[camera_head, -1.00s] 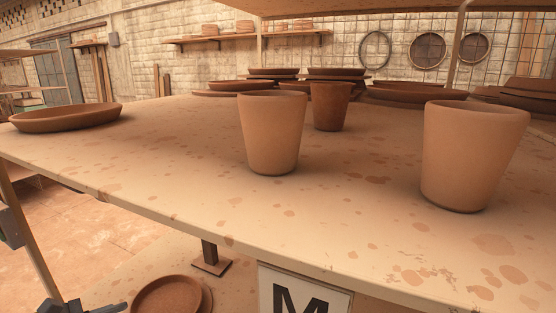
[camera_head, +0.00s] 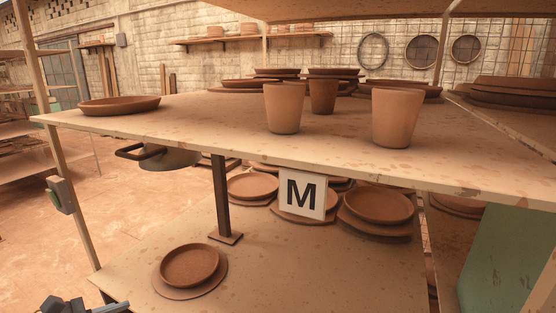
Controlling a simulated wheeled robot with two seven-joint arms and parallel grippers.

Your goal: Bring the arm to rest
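Part of my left arm's end (camera_head: 82,306) shows at the bottom left edge, dark grey and mostly cut off. Its fingers cannot be made out, so I cannot tell whether it is open or shut. It appears at the near left of the lower shelf (camera_head: 290,265), with no object visibly held. My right gripper is not in view.
The upper shelf (camera_head: 220,125) carries clay pots (camera_head: 397,117) and plates. Below are a plate (camera_head: 189,265), a post (camera_head: 222,195), an "M" sign (camera_head: 302,194) and a dark-handled vessel (camera_head: 168,155). A small box (camera_head: 61,194) sits on the left upright.

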